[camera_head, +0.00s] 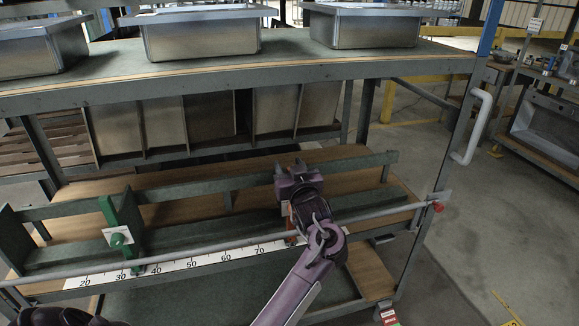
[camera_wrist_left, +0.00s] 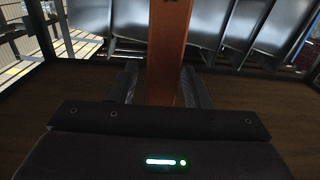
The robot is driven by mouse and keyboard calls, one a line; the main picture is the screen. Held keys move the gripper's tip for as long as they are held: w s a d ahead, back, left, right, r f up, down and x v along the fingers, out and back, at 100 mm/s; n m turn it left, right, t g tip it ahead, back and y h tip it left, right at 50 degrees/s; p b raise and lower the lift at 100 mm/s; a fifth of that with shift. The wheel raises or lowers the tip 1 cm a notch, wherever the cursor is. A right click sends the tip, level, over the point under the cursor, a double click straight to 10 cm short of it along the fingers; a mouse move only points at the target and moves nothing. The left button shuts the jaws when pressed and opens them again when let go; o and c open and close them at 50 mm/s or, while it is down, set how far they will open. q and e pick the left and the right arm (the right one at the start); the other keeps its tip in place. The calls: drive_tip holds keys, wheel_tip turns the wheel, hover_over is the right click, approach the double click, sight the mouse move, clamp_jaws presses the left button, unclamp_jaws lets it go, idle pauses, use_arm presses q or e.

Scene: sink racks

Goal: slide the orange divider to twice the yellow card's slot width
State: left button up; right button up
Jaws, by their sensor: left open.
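The orange divider (camera_head: 290,224) stands on the middle shelf, near the 80 end of the white ruler strip (camera_head: 205,262). Most of it is hidden behind my left gripper (camera_head: 298,176) in the head view. In the left wrist view, the orange divider (camera_wrist_left: 168,50) runs upright between the two fingers of my left gripper (camera_wrist_left: 160,88), which is open around it; contact is unclear. A green divider (camera_head: 122,240) with a round knob and a small white card (camera_head: 117,234) stands near 33. I cannot make out a yellow card. My right gripper is not in view.
A grey rail (camera_head: 200,247) runs along the shelf front to a red end cap (camera_head: 437,207). Metal bins (camera_head: 202,33) stand on the top shelf above. Slanted panels (camera_head: 210,119) hang behind. The shelf between the dividers is clear.

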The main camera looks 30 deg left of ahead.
use_arm(q)
drive_tip(key=shift+c, duration=0.2)
clamp_jaws()
drive_tip(key=s+a+p, duration=0.3)
drive_tip(key=s+a, duration=0.3)
drive_tip(key=s, duration=0.1)
drive_tip(key=shift+s+a+f, duration=0.15)
drive_tip(key=shift+s+a, duration=0.15)
drive_tip(key=shift+s, duration=0.05)
drive_tip(key=shift+o, duration=0.2)
unclamp_jaws()
